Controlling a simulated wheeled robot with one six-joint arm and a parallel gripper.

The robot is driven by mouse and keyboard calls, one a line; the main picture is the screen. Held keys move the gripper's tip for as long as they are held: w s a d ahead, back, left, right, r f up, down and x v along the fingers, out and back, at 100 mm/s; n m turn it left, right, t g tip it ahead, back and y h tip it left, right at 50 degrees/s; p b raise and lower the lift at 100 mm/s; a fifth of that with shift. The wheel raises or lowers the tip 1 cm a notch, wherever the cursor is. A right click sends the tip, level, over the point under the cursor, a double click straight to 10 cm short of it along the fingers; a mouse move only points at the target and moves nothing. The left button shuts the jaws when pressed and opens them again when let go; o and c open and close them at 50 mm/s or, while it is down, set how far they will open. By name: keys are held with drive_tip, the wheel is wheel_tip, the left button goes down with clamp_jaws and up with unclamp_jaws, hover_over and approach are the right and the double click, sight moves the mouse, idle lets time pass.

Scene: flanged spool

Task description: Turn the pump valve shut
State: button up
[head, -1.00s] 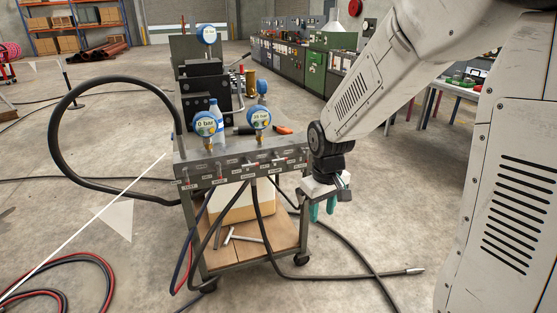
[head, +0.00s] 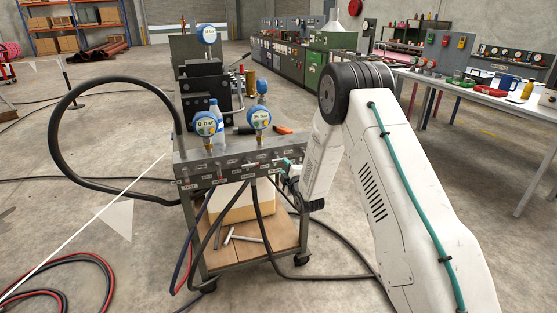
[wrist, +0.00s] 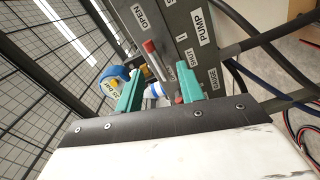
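The pump valve's lever (wrist: 155,60), grey with a red tip, stands out from the dark panel in the wrist view. The panel carries a PUMP label (wrist: 201,27), with OPEN (wrist: 143,16) and SHUT labels near the lever. The red tip lies towards the OPEN label. My gripper (wrist: 162,68) is open, with one teal finger on each side of the lever. I cannot tell whether either finger touches it. In the head view my gripper (head: 284,168) is at the right end of the test cart's panel (head: 225,169); my arm partly hides it.
Two blue gauges, a left one (head: 205,124) reading 0 bar and a right one (head: 259,118), stand on the cart. Black hoses (head: 262,225) hang below the panel. A white table (head: 480,96) stands at the right.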

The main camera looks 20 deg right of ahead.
sight(280, 161)
drive_tip(key=shift+w+r, duration=0.15)
drive_tip(key=shift+r, duration=0.1)
drive_tip(key=w, duration=0.7)
drive_tip(key=shift+w, duration=0.25)
